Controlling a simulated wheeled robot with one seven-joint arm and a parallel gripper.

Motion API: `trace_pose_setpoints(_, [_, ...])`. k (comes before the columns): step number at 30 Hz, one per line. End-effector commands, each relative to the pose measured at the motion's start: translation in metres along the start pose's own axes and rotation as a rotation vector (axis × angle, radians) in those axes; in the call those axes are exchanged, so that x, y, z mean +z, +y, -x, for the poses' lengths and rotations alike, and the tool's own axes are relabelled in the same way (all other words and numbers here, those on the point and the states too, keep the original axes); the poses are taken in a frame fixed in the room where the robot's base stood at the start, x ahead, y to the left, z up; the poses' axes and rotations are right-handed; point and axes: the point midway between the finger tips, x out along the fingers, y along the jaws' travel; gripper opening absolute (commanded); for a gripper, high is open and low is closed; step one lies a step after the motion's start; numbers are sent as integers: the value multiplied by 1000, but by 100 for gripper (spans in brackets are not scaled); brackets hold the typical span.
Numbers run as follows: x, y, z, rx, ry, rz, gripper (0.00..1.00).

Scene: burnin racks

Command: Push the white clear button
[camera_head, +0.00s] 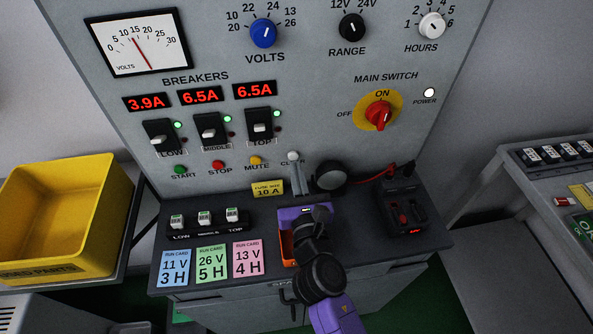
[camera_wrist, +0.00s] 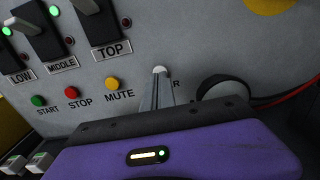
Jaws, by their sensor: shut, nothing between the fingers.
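The white clear button (camera_head: 293,156) is a small round button at the right end of the button row, low on the grey panel. In the wrist view the white button (camera_wrist: 160,70) shows just beyond my fingertips. My gripper (camera_head: 295,168) is shut and empty, with its grey fingers pointing at the panel. In the wrist view the gripper (camera_wrist: 159,80) covers most of the CLEAR label, leaving only the R. The fingertips overlap the button's lower edge; I cannot tell whether they touch it.
The yellow mute button (camera_head: 256,160), red stop button (camera_head: 218,165) and green start button (camera_head: 180,170) lie to the left. A round black part (camera_head: 331,177) is close on the right. A yellow fuse-size card (camera_head: 267,189) stands below left.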

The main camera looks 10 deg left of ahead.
Motion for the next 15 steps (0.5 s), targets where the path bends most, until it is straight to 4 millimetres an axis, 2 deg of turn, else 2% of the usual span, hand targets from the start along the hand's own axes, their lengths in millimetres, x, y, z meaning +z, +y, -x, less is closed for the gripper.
trace_pose_setpoints(2, [0,0,2,1,1,2,0])
trace_pose_setpoints(8, [-2,1,26,2,2,2,0])
trace_pose_setpoints(15, [-3,1,62,3,3,2,0])
